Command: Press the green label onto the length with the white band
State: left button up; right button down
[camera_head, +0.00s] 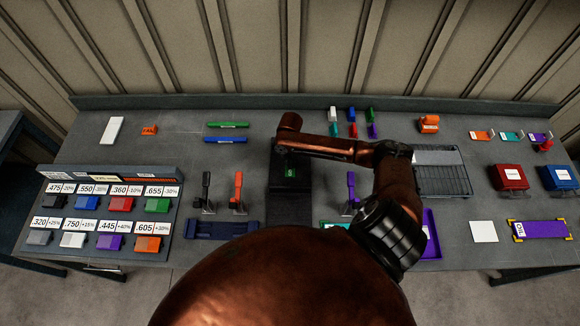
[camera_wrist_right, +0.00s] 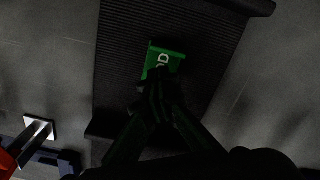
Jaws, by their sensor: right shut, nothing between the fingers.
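The green label (camera_head: 290,173) with pale lettering lies on a dark belt (camera_head: 290,205) at the centre of the bench. In the right wrist view the label (camera_wrist_right: 175,60) shows on the black ribbed surface (camera_wrist_right: 115,75). My right gripper (camera_wrist_right: 163,76) is shut and empty, its fingertips overlapping the label's lower part; I cannot tell whether they touch it. In the head view my right arm's end link covers the area just above the label. I cannot make out a white band on the belt. My left gripper is not in view.
Upright black (camera_head: 206,187), orange (camera_head: 238,188) and purple (camera_head: 351,188) tools stand around the belt. A rack of coloured, numbered blocks (camera_head: 180,222) is at left.

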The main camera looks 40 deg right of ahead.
jog(key=shift+f+b, duration=0.5)
jog(key=shift+f, duration=0.4)
dwell(0.3)
dwell(0.4)
notch_tip(320, 180, up, 7)
jog(key=p, duration=0.7)
jog(key=shift+r, duration=0.1)
jog(key=shift+d, duration=0.1)
dwell(0.4)
